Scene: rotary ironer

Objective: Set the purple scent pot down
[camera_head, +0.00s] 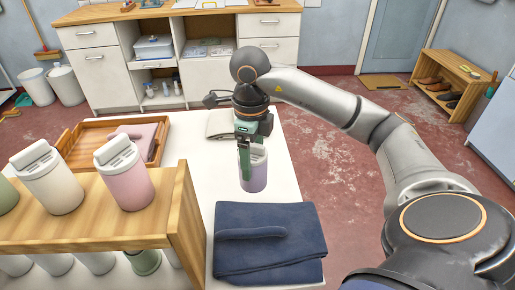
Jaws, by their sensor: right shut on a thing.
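The purple scent pot (254,176) has a pale lilac body and a light top. It is upright over the white table, behind the folded navy cloth. My right gripper (246,157) comes down from above and is shut on the pot, with a green finger along its left side. The gripper hides part of the pot's top. I cannot tell whether the pot's base touches the table. My left gripper is not in view.
A wooden shelf (183,215) at left bears a white pot (47,180), a pink pot (124,177) and others. The navy cloth (266,244) lies in front. A wooden tray (86,133) and a grey cloth (222,124) lie behind. Bare white table (204,172) shows left of the pot.

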